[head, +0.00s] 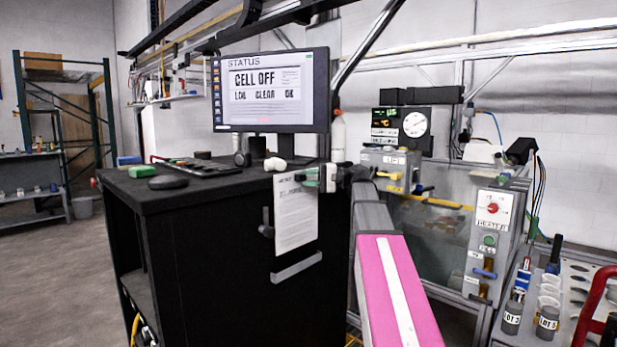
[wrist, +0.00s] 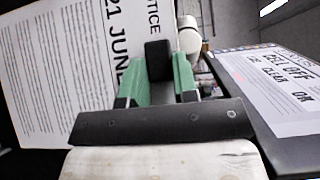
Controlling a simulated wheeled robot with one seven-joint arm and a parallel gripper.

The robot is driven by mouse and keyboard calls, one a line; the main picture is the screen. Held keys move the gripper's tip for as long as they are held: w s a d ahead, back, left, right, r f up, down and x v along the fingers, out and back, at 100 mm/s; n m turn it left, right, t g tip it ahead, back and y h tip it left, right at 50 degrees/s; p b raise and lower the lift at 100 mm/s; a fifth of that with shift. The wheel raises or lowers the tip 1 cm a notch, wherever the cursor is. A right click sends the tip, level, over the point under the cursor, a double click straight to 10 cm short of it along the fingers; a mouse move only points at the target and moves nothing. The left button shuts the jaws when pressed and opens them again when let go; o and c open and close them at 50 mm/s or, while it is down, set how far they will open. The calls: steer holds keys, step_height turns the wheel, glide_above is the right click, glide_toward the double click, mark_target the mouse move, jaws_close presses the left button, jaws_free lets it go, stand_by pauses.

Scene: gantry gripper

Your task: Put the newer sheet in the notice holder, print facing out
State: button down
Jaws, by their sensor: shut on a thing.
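A white printed sheet (head: 296,215) hangs upright before the black cabinet's side in the head view, its print towards that camera. In the wrist view the sheet (wrist: 60,75) reads "NOTICE" and "21 JUNE" above small text. My gripper (head: 312,177) is shut on the sheet near its top right; its green fingers also show in the wrist view (wrist: 158,70). A grey strip (head: 297,267), perhaps the notice holder's lip, is on the cabinet side just below the sheet. I cannot tell whether the sheet touches the cabinet. No second sheet can be made out.
A black cabinet (head: 220,245) carries a monitor (head: 270,90), a keyboard (head: 205,167) and a mouse (head: 168,182). A black handle-like part (head: 266,223) sticks out left of the sheet. A tank bench (head: 430,235) stands to the right. Floor at left is clear.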

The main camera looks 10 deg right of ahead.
steer(key=shift+f, duration=4.4)
steer(key=c, duration=0.8)
jaws_free()
steer(key=shift+d, duration=0.1)
glide_toward(295, 203)
steer(key=d, duration=0.5)
steer(key=shift+s+d, duration=0.2)
steer(key=shift+s, duration=0.2)
